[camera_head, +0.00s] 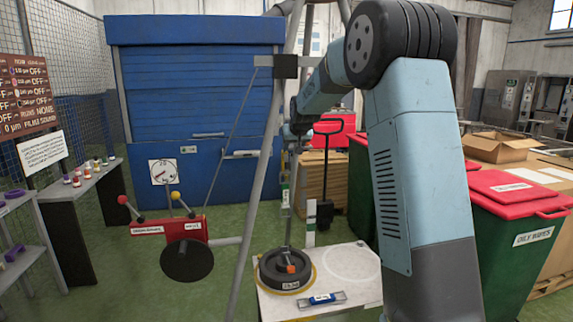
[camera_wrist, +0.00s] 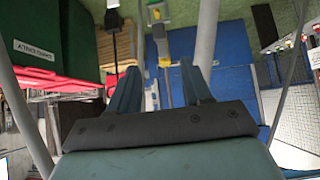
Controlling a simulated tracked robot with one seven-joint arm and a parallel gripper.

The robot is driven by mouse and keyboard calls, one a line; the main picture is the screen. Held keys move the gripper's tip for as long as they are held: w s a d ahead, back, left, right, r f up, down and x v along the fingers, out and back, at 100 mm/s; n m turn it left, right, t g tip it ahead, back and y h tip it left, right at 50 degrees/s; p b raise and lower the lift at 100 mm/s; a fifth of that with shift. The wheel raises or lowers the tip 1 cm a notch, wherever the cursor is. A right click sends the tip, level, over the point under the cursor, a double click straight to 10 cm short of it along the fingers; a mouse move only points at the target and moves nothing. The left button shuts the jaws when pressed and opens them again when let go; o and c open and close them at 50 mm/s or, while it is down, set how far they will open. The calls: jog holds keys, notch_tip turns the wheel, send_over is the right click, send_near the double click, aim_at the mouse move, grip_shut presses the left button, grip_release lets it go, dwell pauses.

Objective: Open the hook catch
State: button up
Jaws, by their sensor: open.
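A slim hanging fitting with a green and white body (camera_head: 285,195), which looks like the hook with its catch, hangs below my gripper in the head view. A grey rod runs down from it to a round dark weight (camera_head: 285,270) with an orange part on top. In the wrist view a grey and yellow fitting (camera_wrist: 160,32) stands ahead, between and beyond the fingertips. My gripper (camera_wrist: 160,68) is open, its two dark blue fingers apart, with nothing clearly held. In the head view my gripper (camera_head: 294,132) is small and partly hidden. The catch's state is too small to tell.
Tripod legs (camera_head: 256,170) stand around the hanging line. The weight sits on a pale platform (camera_head: 345,290) with a small level-like bar (camera_head: 322,299). A red-labelled lever box (camera_head: 167,229) is at left. Green bins with red lids (camera_head: 510,190) stand at right.

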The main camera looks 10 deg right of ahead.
aim_at(287, 162)
jog(key=x, duration=1.3)
jog(key=shift+w+f, duration=0.1)
jog(key=shift+c, duration=0.2)
grip_shut()
jog(key=shift+a, duration=0.1)
